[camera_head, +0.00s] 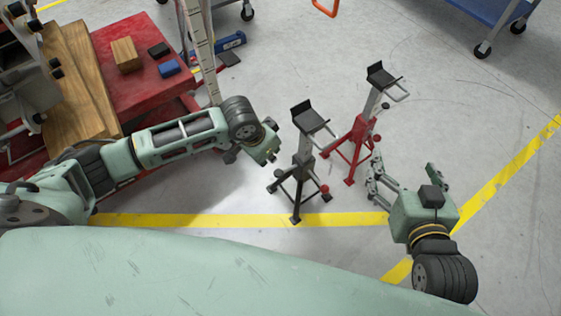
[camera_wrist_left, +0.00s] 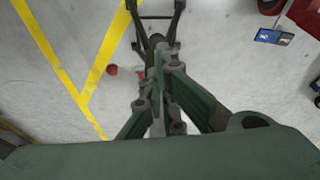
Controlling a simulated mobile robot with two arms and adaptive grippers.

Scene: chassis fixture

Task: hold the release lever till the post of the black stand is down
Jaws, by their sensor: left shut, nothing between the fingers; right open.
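The black stand (camera_head: 299,174) stands upright on the floor, its grey post (camera_head: 305,148) raised and topped by a dark saddle (camera_head: 309,120). A red knob (camera_head: 325,189), apparently the release lever's end, shows low on its right side. In the left wrist view a red knob (camera_wrist_left: 112,70) lies left of the fingers, apart from them. My left gripper (camera_head: 268,153) is left of the black stand, shut and empty; its fingertips (camera_wrist_left: 158,65) overlap the stand's dark parts (camera_wrist_left: 156,38) in the wrist view, contact unclear. My right gripper (camera_head: 405,170) is open and empty, right of both stands.
A red stand (camera_head: 355,141) with a raised post stands close behind and right of the black one. A blue cart (camera_head: 490,10) is at the back right. Yellow lines cross the floor.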

